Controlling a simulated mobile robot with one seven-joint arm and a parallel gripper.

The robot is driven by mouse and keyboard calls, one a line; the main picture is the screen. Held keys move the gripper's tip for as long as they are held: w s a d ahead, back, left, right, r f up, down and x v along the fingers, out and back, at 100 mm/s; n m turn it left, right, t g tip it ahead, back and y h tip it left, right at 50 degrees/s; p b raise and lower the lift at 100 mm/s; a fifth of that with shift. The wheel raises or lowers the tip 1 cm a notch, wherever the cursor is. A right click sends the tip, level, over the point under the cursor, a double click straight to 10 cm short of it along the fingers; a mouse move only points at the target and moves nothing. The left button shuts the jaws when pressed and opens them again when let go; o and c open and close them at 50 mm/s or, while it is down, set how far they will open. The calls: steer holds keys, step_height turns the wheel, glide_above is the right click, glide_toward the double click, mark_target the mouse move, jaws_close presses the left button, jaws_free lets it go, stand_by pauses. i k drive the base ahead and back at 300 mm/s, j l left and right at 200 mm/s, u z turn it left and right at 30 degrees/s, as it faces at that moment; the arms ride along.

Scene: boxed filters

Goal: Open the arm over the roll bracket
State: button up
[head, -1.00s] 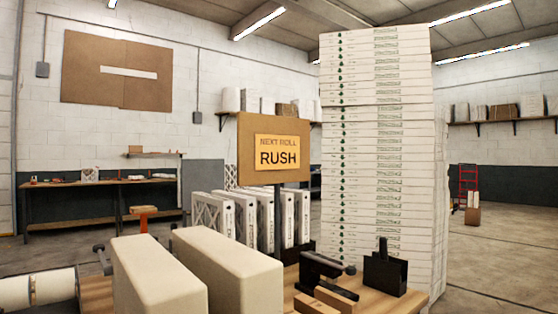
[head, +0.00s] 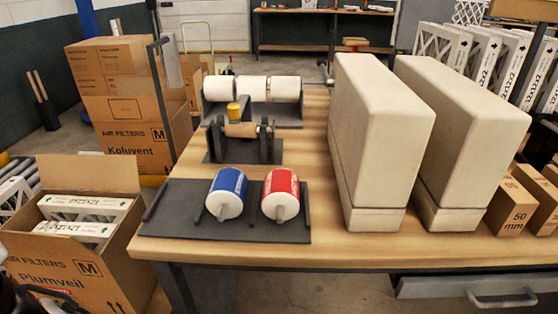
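The roll bracket (head: 243,148) stands on the wooden workbench, left of centre in the head view. It is dark, with two uprights and a tan core (head: 241,130) lying across between them. A dark bar runs along its left side; I cannot tell for sure whether this is the arm or whether it is shut. A small yellow piece (head: 237,108) shows just behind the core. A blue roll (head: 226,191) and a red roll (head: 280,193) lie on a dark tray (head: 175,222) in front of the bracket. My gripper is not in view.
White rolls (head: 252,88) sit in a dark holder behind the bracket. Two tall cream blocks (head: 380,130) stand to its right on the workbench (head: 310,255). Filter cartons (head: 122,110) and an open filter box (head: 85,262) stand left of the bench. A drawer handle (head: 500,299) is at lower right.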

mark_target(235, 110)
steer(key=i+l+u, duration=0.15)
steer(key=l+u, duration=0.3)
steer(key=l, duration=0.2)
steer(key=l+u, duration=0.4)
steer(key=l, duration=0.25)
